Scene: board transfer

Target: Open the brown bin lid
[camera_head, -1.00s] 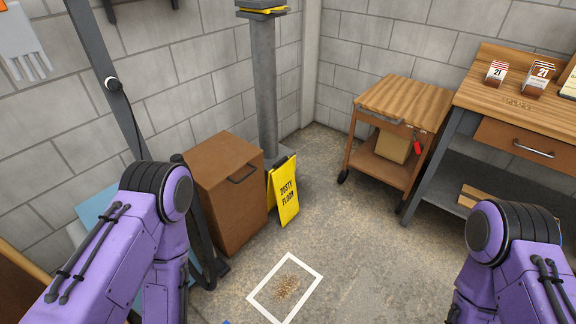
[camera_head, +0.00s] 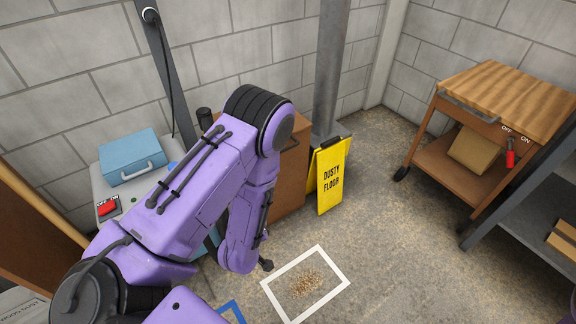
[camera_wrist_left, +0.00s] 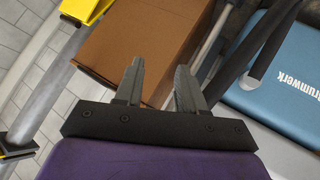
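The brown bin (camera_head: 291,172) stands on the floor against the back wall in the head view. My left arm covers most of it, so its lid and handle are largely hidden. The bin also fills the upper middle of the left wrist view (camera_wrist_left: 140,42). My left gripper (camera_wrist_left: 158,68) is open and empty there, with its two fingers apart in front of the bin. I cannot tell whether they touch it. My left gripper cannot be made out in the head view. My right gripper is in neither view.
A yellow "dusty floor" sign (camera_head: 329,176) stands just right of the bin beside a grey post (camera_head: 328,75). A blue case (camera_head: 132,157) lies to the left. A wooden-topped cart (camera_head: 507,97) is at right. The floor between is mostly clear, with a white-taped square (camera_head: 335,291).

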